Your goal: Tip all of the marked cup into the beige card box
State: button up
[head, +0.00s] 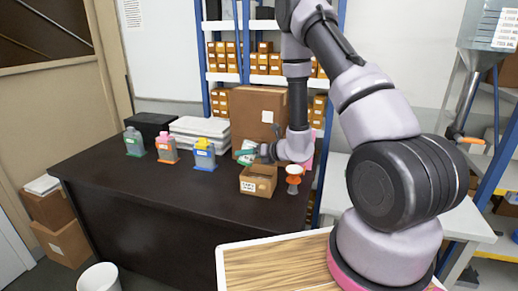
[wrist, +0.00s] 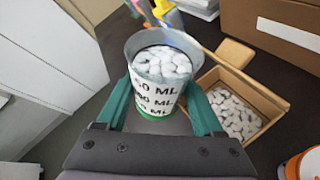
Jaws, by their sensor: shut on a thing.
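The marked cup (wrist: 157,92) has black ML lettering and a green band near its base. It holds many white pebble-like pieces, close to its rim, and looks about upright. My gripper (wrist: 158,110) is shut on it, one teal finger on each side. In the head view the cup (head: 247,151) is in my gripper (head: 250,154), just above and behind the beige card box. The beige card box (head: 258,187) stands open on the dark table. In the wrist view the box (wrist: 264,91) is right of the cup, with white pieces on its floor.
The dark table (head: 120,178) carries a grey-green bottle (head: 133,143), an orange one (head: 166,149) and a blue-yellow one (head: 204,156) at left. A large brown carton (head: 255,112) stands behind the box. An orange-and-white object (head: 293,178) stands close right of it.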

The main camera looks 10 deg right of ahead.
jog(key=shift+w+d+r+m+g+y, duration=0.3)
jog(key=shift+d+r+m+y, duration=0.1)
jog(key=shift+m, duration=0.1)
dwell(1.7)
jog(key=shift+w+d+r+m+g+y, duration=0.1)
jog(key=shift+r+m+g+y, duration=0.3)
jog(key=shift+r+m+y, duration=0.75)
dwell(4.7)
